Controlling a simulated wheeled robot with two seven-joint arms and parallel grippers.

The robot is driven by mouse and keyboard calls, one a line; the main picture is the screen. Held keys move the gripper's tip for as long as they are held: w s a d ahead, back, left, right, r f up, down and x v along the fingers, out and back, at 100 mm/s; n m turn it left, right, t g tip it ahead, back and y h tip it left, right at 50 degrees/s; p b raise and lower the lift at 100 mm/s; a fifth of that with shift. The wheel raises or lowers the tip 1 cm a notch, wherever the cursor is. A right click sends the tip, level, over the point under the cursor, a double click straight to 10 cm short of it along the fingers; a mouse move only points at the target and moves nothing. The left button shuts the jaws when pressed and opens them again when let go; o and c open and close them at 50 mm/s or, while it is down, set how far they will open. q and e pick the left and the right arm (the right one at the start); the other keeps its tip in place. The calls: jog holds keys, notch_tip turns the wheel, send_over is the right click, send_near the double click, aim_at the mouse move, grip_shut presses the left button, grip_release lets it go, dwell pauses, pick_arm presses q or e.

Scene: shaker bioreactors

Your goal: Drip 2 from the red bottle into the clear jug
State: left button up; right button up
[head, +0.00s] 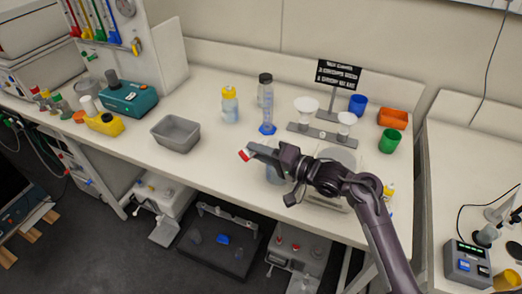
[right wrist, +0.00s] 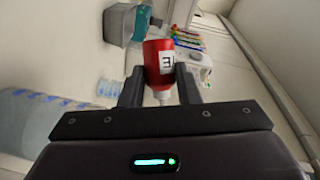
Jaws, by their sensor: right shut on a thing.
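The red bottle (right wrist: 157,60) has a white label and a pale tip. My right gripper (right wrist: 160,85) is shut on it, with one finger on each side. In the head view the red bottle (head: 244,156) shows small and tilted at the end of my right gripper (head: 255,152), above the bench. A clear jug (head: 273,175) stands on the bench below the gripper, partly hidden by it. A clear container with blue marks, probably the jug (right wrist: 35,112), is at the left of the wrist view. No drop is visible. My left gripper is not in view.
A grey tub (head: 175,134) stands to the left. A yellow-capped bottle (head: 230,104), a measuring cylinder (head: 268,115) and a funnel stand (head: 322,132) are behind. Blue (head: 357,105) and green (head: 389,141) cups are at the right. The bench between tub and jug is clear.

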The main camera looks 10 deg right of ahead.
jog(key=shift+w+d+r+m+t+y+p, duration=0.3)
jog(key=shift+w+d+r+m+p, duration=0.1)
jog(key=shift+d+m+p, duration=0.55)
jog(key=shift+w+d+r+m+t+y+p, duration=0.35)
jog(key=shift+d+m+p, duration=0.35)
jog(key=shift+m, duration=0.5)
jog(key=shift+w+d+r+m+t+y+p, duration=0.15)
jog(key=shift+w+d+r+m+t+p, duration=0.25)
jog(key=shift+d+m+p, duration=0.55)
jog(key=shift+f, duration=0.1)
jog(key=shift+w+d+r+m+t+p, duration=0.1)
jog(key=shift+r+m+t+p, duration=0.2)
jog(key=shift+m+p, duration=0.55)
jog(key=shift+r+m+t+p, duration=0.15)
jog(key=shift+m+t+p, duration=0.2)
jog(key=shift+m+p, duration=0.5)
